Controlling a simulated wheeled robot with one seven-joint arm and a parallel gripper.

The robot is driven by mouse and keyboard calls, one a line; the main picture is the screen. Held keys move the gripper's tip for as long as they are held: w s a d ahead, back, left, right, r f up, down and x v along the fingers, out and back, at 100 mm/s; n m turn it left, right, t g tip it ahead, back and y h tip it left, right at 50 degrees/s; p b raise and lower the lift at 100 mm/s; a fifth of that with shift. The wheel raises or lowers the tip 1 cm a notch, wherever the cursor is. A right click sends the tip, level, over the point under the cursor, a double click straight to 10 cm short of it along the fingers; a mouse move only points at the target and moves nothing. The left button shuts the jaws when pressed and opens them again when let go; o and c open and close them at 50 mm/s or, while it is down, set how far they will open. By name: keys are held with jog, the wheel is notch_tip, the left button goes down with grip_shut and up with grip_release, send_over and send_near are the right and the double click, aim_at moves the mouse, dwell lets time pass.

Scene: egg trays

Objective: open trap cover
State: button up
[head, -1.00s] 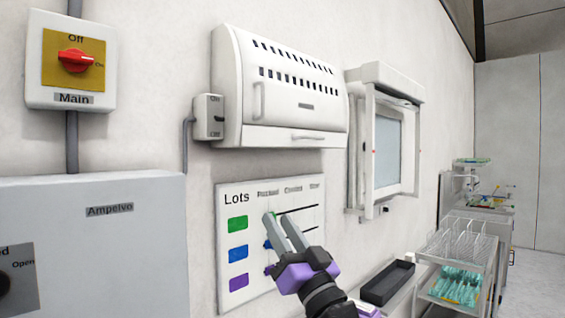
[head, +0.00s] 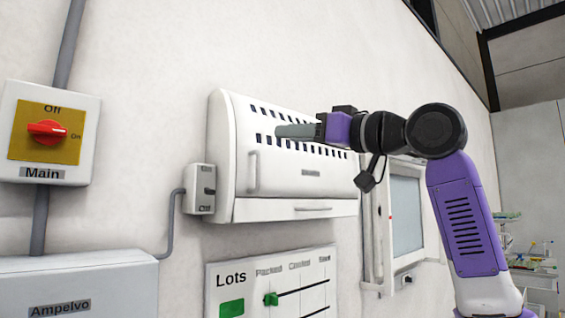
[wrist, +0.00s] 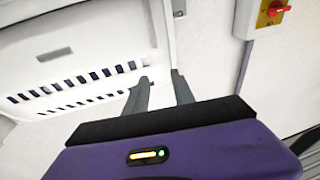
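The trap is a white wall-mounted unit (head: 290,190) with two rows of dark slots and a curved front cover. The cover appears closed. A vertical handle (head: 253,172) sits near its left edge, and a long horizontal handle (head: 305,209) is on the lower panel. My gripper (head: 279,131) is in front of the upper part of the cover, fingers pointing left, above and right of the vertical handle. The wrist view shows my two fingers (wrist: 161,82) apart with nothing between them. The slotted cover (wrist: 95,70) fills the left of that view.
A small On/Off box (head: 200,190) is left of the unit. The Main switch (head: 47,132) and the Ampelvo cabinet (head: 100,280) are further left. A Lots board (head: 250,290) hangs below. A framed window (head: 405,215) is right, behind my arm.

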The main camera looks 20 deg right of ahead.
aim_at(259, 162)
jog(key=shift+w+a+f+g+p, duration=0.35)
jog(key=shift+w+a+f+p, duration=0.3)
jog(key=shift+w, duration=0.65)
jog(key=shift+w+a+f+g+p, duration=0.3)
jog(key=shift+w+a+f, duration=0.3)
jog(key=shift+w+f, duration=0.5)
jog(key=shift+w+a+f+g+p, duration=0.35)
jog(key=shift+w+a+f+p, duration=0.2)
jog(key=shift+w, duration=0.9)
grip_shut()
